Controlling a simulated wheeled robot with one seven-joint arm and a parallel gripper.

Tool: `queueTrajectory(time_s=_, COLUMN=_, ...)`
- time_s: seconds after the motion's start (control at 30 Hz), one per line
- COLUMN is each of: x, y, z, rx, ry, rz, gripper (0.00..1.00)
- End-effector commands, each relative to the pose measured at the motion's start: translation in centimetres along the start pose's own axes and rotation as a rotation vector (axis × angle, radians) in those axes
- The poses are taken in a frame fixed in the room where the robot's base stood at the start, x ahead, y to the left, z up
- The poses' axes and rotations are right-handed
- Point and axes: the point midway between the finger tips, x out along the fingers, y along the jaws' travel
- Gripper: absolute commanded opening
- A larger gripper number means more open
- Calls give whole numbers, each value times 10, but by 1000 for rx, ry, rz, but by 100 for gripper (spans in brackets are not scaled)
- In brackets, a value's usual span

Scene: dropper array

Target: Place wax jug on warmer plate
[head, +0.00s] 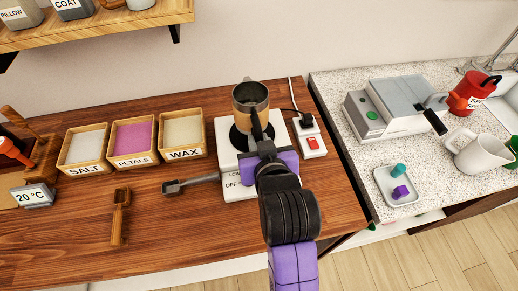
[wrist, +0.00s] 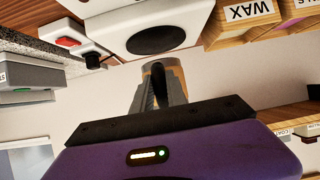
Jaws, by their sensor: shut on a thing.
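The wax jug (head: 250,94), metal with an amber band, is upright in my gripper (head: 258,128) in the head view. It shows partly behind the fingers in the wrist view (wrist: 173,68). My gripper (wrist: 160,92) is shut on the jug, at its near side, apparently on the handle. The white warmer (head: 222,128) has a round black plate (head: 236,138). In the head view the jug overlaps the plate. In the wrist view, which is upside down, the whole plate (wrist: 156,38) shows with a gap between it and the jug, so the jug looks raised above it.
Wooden boxes of wax (head: 183,135), petals (head: 134,140) and salt (head: 86,146) stand left of the warmer. A dark scoop (head: 190,184) lies close to its left front. A power strip (head: 311,135) is at its right. A shelf (head: 100,32) hangs upper left.

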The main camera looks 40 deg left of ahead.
Motion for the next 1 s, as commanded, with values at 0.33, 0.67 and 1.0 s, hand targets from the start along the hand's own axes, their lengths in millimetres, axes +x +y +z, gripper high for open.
queueTrajectory(time_s=0.33, x=18, y=0, z=33, rx=0, ry=2, rz=0, gripper=0)
queueTrajectory(time_s=0.67, x=19, y=0, z=36, rx=0, ry=2, rz=0, gripper=0)
queueTrajectory(time_s=1.0, x=20, y=0, z=37, rx=0, ry=-2, rz=0, gripper=40)
